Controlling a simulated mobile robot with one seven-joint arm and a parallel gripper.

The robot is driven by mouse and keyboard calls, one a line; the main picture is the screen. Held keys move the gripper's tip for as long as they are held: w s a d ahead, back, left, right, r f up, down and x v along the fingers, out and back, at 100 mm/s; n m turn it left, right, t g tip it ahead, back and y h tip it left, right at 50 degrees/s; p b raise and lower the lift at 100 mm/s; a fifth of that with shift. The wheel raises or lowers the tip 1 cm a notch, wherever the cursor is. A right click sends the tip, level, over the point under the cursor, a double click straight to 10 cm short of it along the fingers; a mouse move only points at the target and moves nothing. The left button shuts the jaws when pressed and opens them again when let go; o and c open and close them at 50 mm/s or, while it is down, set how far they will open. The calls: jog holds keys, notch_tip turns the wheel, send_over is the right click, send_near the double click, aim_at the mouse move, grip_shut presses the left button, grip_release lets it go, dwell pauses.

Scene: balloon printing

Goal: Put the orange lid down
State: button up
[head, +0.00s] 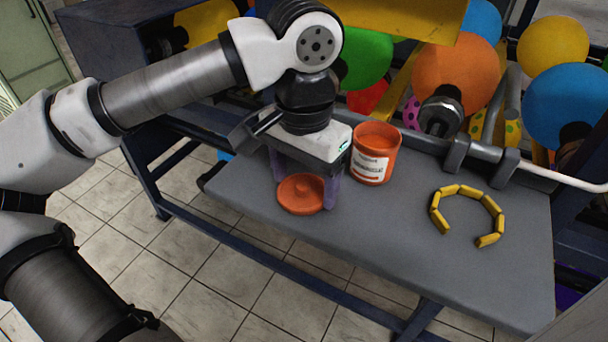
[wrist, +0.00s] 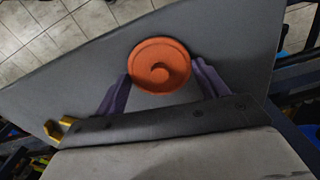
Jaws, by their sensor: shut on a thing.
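The orange lid (head: 301,194) is a round disc with a raised middle. It is between the two purple fingers of my gripper (head: 303,190), low over the left end of the grey table. In the wrist view the lid (wrist: 160,65) shows between the fingertips of my gripper (wrist: 159,78), which is shut on it. I cannot tell whether the lid touches the table top. The open orange can (head: 373,153) with a white label stands upright just right of my gripper, apart from the lid.
The grey table (head: 400,250) has free room in front and in the middle. A broken ring of yellow pieces (head: 467,191) lies at its right. Several colored balloons (head: 455,70) and a metal bar (head: 480,150) are along the back.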

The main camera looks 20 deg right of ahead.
aim_at(304, 184)
jog(key=o, duration=0.9)
jog(key=shift+f, duration=0.15)
jog(key=shift+o, duration=0.2)
notch_tip(304, 184, up, 12)
jog(key=shift+r, duration=0.2)
